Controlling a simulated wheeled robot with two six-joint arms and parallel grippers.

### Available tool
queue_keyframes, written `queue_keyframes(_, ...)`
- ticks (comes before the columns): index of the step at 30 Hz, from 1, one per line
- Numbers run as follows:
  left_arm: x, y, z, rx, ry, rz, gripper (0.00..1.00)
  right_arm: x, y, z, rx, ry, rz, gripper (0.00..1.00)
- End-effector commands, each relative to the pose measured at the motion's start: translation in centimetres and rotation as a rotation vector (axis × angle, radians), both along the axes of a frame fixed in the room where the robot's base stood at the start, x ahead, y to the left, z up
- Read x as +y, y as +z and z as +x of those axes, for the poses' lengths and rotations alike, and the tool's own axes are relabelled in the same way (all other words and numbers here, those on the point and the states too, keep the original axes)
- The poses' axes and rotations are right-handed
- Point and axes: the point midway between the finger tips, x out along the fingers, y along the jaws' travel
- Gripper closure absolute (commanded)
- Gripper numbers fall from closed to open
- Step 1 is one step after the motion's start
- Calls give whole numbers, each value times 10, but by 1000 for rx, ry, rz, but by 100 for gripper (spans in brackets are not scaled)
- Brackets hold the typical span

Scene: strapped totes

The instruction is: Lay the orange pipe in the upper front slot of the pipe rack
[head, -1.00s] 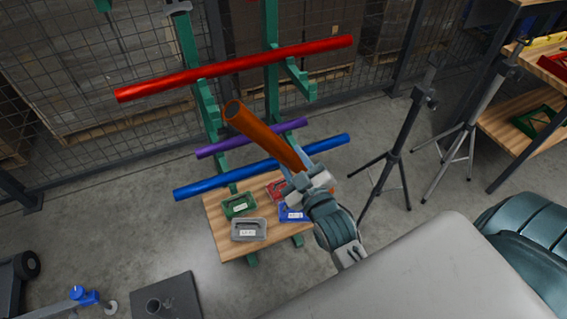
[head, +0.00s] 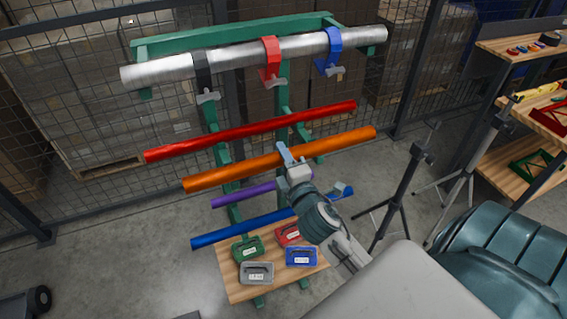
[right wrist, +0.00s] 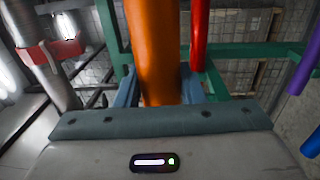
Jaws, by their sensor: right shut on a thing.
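The orange pipe (head: 230,171) is held crosswise in front of the green pipe rack (head: 225,155), about parallel to the red pipe (head: 240,132). My right gripper (head: 286,157) is shut on the orange pipe near its middle; the right wrist view also shows the pipe (right wrist: 155,45) between both fingers (right wrist: 158,92). The red pipe lies on the rack behind and above the orange pipe in the picture. Whether the orange pipe touches the rack arms, I cannot tell. My left gripper is not in view.
A purple pipe (head: 240,195) and a blue pipe (head: 240,228) lie lower on the rack, partly hidden by my arm. A silver pipe (head: 225,56) with straps is at the top. Small cases stand on a wooden board (head: 240,288). Tripods (head: 400,190) stand at right.

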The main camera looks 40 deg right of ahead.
Motion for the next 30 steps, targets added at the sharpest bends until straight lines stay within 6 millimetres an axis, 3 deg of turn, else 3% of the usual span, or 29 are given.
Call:
queue_keyframes(25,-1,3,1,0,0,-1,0,-20,2,82,-4,1,0,99)
queue_keyframes(30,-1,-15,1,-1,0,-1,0,-20,-19,82,-2,1,0,99)
